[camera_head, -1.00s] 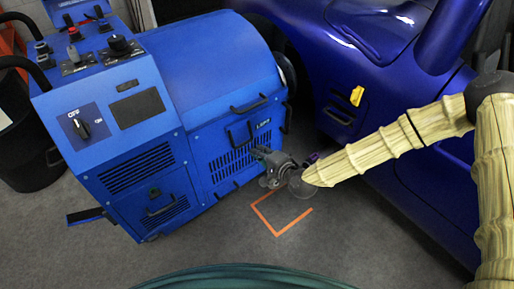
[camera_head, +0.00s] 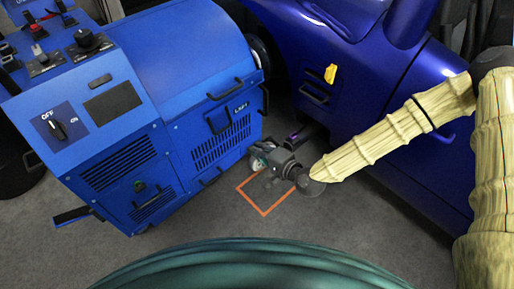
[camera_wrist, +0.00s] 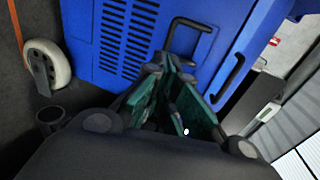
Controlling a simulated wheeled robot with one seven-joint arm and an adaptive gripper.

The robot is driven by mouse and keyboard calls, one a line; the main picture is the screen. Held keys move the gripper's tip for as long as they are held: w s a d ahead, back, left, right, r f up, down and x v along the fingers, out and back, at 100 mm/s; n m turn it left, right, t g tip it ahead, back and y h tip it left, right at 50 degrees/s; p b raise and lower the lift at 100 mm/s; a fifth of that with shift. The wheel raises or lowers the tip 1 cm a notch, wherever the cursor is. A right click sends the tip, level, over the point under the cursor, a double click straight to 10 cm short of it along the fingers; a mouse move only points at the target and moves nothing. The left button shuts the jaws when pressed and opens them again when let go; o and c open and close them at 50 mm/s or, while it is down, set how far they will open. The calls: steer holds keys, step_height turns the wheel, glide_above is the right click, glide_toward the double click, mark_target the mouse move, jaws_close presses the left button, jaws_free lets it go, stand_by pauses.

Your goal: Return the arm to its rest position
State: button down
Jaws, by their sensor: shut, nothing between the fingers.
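My arm, in a ribbed cream sleeve, reaches from the right edge down and left in the head view. My gripper (camera_head: 258,159) is at its end, low beside the lower right corner of the blue dynamometer cabinet (camera_head: 190,70). In the wrist view its green-padded fingers (camera_wrist: 168,68) come together with nothing visible between them, in front of the cabinet's vented panel (camera_wrist: 128,35) and a black handle (camera_wrist: 185,35). I cannot tell whether the fingers touch the cabinet.
A blue car (camera_head: 350,80) with a yellow tag (camera_head: 331,73) stands right of the cabinet, with a narrow gap between. An orange floor outline (camera_head: 262,213) lies below my gripper. A white caster wheel (camera_wrist: 47,62) shows at left. The grey floor in front looks clear.

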steer(key=s+d+f+n+g+h, duration=0.2)
steer(key=s+d+f+g, duration=0.15)
steer(key=s+f, duration=0.4)
steer(key=s+d+f+n+g+h, duration=0.2)
steer(key=s+d+f, duration=0.3)
steer(key=s+f, duration=0.3)
steer(key=s+d+f+n+g+h, duration=0.2)
steer(key=s+d+n+g+h, duration=0.35)
steer(key=s+d, duration=1.15)
step_height(320, 180, up, 26)
steer(key=d+m+t+h+p, duration=0.1)
steer(key=d+p, duration=0.1)
steer(key=p, duration=2.4)
steer(key=shift+w+d+r, duration=0.15)
steer(key=shift+w+r, duration=0.05)
steer(key=shift+w, duration=0.2)
steer(key=shift+d+m+h, duration=0.1)
steer(key=shift+m+h, duration=0.15)
steer(key=shift+m, duration=0.1)
